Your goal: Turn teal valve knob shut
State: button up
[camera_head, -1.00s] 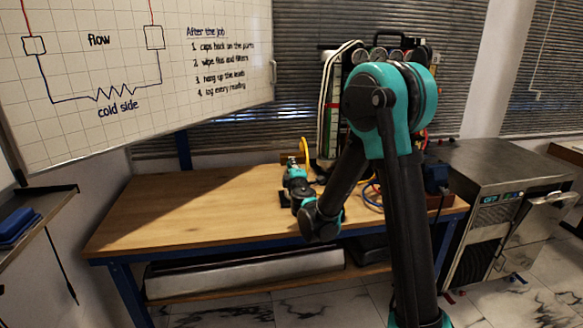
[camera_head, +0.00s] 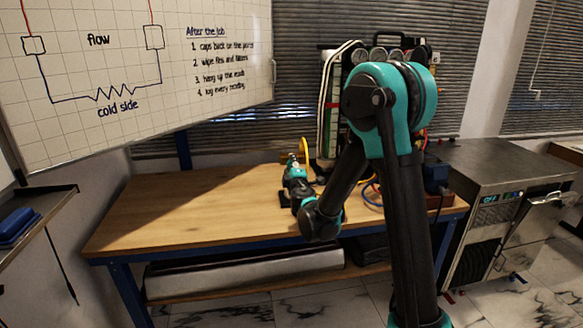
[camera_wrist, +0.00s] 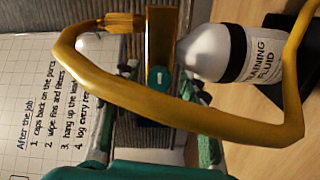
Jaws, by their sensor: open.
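The teal valve knob (camera_wrist: 158,78) shows in the wrist view as a small round disc with a pale mark, on a brass-coloured block (camera_wrist: 161,40). A thick yellow hose loops from the block across the view. My gripper (camera_wrist: 155,112) is open, with one green-padded finger on each side of the knob in the picture. I cannot tell whether either finger touches it. In the head view my gripper (camera_head: 292,168) is over the workbench, beside the yellow hose (camera_head: 304,151). The knob is too small or hidden there.
A white bottle labelled training fluid (camera_wrist: 220,53) stands close to the block. The wooden bench (camera_head: 190,205) is clear on its left. A gauge panel (camera_head: 385,54) stands behind my arm, and a steel machine (camera_head: 500,190) is at the right. A whiteboard (camera_head: 140,75) hangs at the left.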

jog(key=v, duration=1.2)
jog(key=s+d+f+m+g+h, duration=0.2)
jog(key=d+m+h, duration=0.15)
jog(key=d, duration=0.45)
jog(key=s+d+f+m+g+h, duration=0.25)
jog(key=d+m, duration=0.25)
jog(key=d, duration=0.3)
jog(key=s+d+f+m+g+h, duration=0.2)
jog(key=d+m, duration=0.2)
jog(key=d, duration=0.4)
jog(key=s+f+m+g+y, duration=0.2)
jog(key=s+f+m+g, duration=0.1)
jog(key=s, duration=0.6)
jog(key=s+d+f+m+g+y, duration=0.1)
jog(key=s+f+m+g+y, duration=0.1)
jog(key=s+f, duration=0.4)
jog(key=s+m+g, duration=0.1)
jog(key=s+g, duration=0.1)
jog(key=s, duration=0.2)
jog(key=shift+d+f, duration=0.15)
jog(key=shift+f, duration=0.05)
